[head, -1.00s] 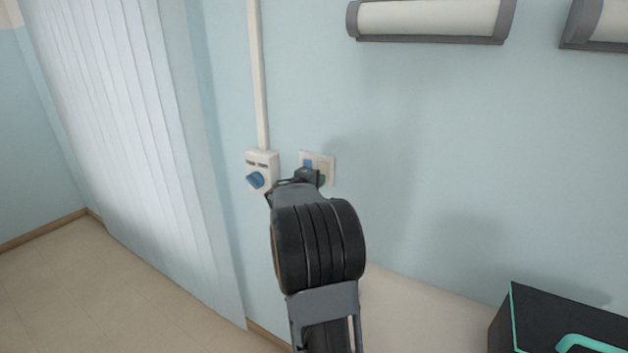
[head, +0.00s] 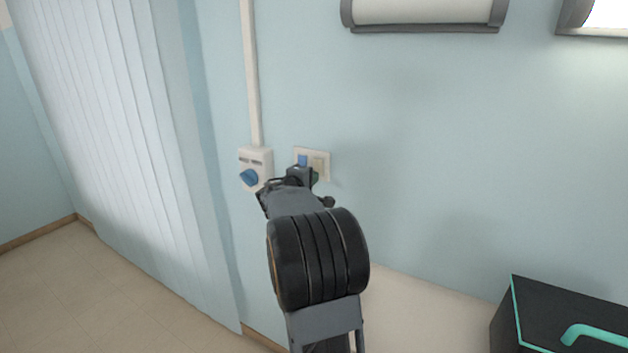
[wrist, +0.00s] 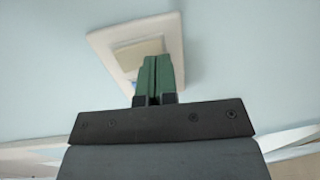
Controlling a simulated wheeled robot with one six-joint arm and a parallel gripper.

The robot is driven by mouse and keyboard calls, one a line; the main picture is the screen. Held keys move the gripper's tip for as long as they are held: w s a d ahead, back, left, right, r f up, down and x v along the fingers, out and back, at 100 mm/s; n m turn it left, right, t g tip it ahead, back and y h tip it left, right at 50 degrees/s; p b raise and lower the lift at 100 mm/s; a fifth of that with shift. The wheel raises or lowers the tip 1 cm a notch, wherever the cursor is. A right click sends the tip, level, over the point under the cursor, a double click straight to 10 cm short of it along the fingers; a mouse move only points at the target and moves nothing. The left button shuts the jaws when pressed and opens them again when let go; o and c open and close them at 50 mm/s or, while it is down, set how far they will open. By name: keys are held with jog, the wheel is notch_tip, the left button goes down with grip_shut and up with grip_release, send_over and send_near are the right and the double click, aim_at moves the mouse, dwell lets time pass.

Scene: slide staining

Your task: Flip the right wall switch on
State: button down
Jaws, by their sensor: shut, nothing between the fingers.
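A white wall switch plate (head: 325,158) has a blue rocker (head: 302,160) on the left and a beige rocker (head: 319,163), the right switch. The plate also shows in the wrist view (wrist: 174,40), with the beige rocker (wrist: 138,52) above my fingertips and a bit of blue behind them. My gripper (wrist: 154,62), with green fingers pressed together, is shut and empty in front of the plate. In the head view my gripper (head: 315,176) covers the plate's lower part. I cannot tell whether the fingertips touch a rocker.
The right wall lamp (head: 606,14) glows bright white; the left wall lamp (head: 425,12) looks unlit. A white box with a blue knob (head: 249,177) sits left of the plate, under a vertical conduit (head: 251,80). Blinds hang at left. A black case (head: 560,310) stands lower right.

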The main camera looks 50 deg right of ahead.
jog(key=f+b+v, duration=0.2)
jog(key=b+v, duration=0.2)
jog(key=v, duration=0.8)
jog(key=shift+a+f, duration=0.3)
jog(key=shift+f, duration=0.05)
jog(key=shift+s, duration=0.15)
jog(key=s+a+f+m+g+y, duration=0.1)
jog(key=s+a+f+y, duration=0.25)
jog(key=f, duration=0.25)
jog(key=s+a+f+g+y, duration=0.2)
jog(key=s+f+y, duration=0.15)
jog(key=f, duration=0.25)
jog(key=s+a+f+y, duration=0.1)
jog(key=s+a+y, duration=0.1)
jog(key=a, duration=0.4)
jog(key=s+a+f+m+t+y, duration=0.1)
jog(key=s+a+f+y, duration=0.1)
jog(key=a, duration=0.5)
jog(key=s+a+f+m+t+y+p, duration=0.1)
jog(key=s+a+y, duration=0.2)
jog(key=a+y, duration=0.2)
jog(key=shift+s+a+f, duration=0.2)
jog(key=shift+s+a, duration=0.15)
jog(key=shift+a, duration=0.6)
